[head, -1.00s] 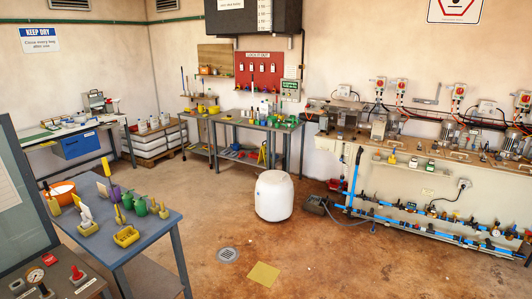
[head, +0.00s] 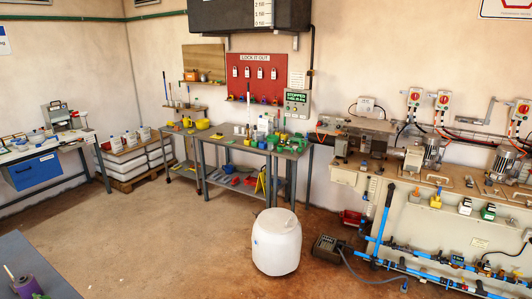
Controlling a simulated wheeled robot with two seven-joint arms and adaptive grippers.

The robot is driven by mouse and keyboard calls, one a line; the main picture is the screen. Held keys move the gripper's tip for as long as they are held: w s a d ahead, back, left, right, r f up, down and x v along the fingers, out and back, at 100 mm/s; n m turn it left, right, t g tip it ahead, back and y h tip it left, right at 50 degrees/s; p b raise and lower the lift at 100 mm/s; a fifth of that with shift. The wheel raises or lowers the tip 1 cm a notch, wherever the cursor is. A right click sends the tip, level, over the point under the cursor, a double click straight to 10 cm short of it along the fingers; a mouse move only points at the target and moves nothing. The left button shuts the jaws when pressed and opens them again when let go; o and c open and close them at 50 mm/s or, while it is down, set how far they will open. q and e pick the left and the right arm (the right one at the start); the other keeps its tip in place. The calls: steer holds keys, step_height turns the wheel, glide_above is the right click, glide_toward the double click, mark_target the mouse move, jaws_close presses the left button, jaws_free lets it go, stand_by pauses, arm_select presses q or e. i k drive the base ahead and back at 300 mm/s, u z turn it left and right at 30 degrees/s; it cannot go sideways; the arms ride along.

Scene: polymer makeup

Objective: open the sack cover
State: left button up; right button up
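No sack cover can be told for sure. A stack of white sacks or blocks (head: 132,167) stands on a wooden pallet at the left, against the back wall. Its top looks brown, and several bottles (head: 130,138) stand on or just behind it. It is too small to tell whether a cover lies on it. Neither of my grippers is in view.
A white drum (head: 276,243) stands on the open floor ahead. A dark box with a hose (head: 328,248) is beside it. Workbenches (head: 250,147) line the back wall. Blue pipes (head: 384,225) run at the right. A blue-grey table (head: 30,262) is at lower left. The left-centre floor is clear.

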mark_target(274, 221)
steer(key=i, duration=2.85)
steer(key=u, duration=2.15)
steer(key=i, duration=0.75)
steer(key=z, duration=2.15)
